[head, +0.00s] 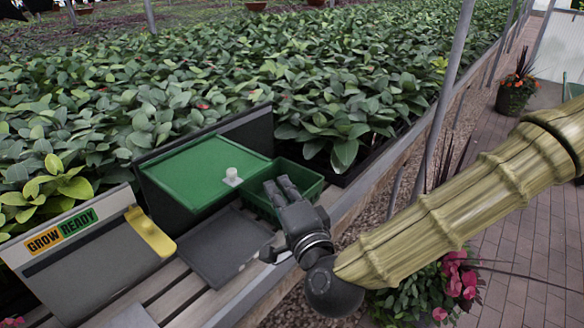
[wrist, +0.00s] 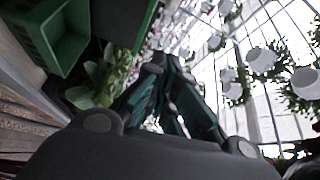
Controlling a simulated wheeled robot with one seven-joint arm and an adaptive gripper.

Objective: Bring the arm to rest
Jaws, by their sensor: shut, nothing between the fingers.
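My gripper (head: 283,190) is at the end of my bamboo-patterned arm, in the middle of the head view. It is shut and empty, and it hangs over the near side of a green bin (head: 318,187). In the wrist view its dark fingers (wrist: 167,65) come together at the tips. The bin also shows at the upper left of the wrist view (wrist: 70,52). I cannot tell the exact gap between the gripper and the bin.
A green lid with a white knob (head: 198,165) lies left of the gripper. A dark tray (head: 215,250) is on the slatted bench. A grow/ready sign board (head: 75,250) with a yellow handle (head: 150,232) stands at left. Leafy plants fill the back. A flower pot (head: 512,98) stands on the paving.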

